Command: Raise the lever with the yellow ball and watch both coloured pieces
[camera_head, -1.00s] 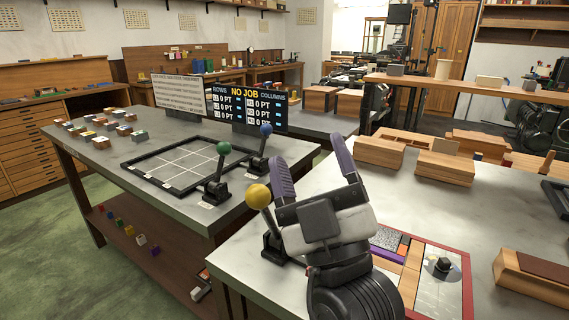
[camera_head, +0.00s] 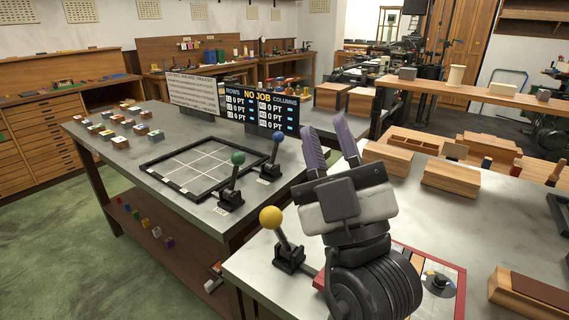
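The lever with the yellow ball (camera_head: 271,217) rises from a black base (camera_head: 289,256) on the near grey bench, its rod leaning left. I cannot tell which two coloured pieces the task means.
A lever with a green ball (camera_head: 238,158) and one with a blue ball (camera_head: 278,136) stand beside a black grid frame (camera_head: 160,161). A display (camera_head: 258,105) reads NO JOB. Small coloured blocks (camera_head: 120,142) sit left. Wooden boxes (camera_head: 450,177) stand right.

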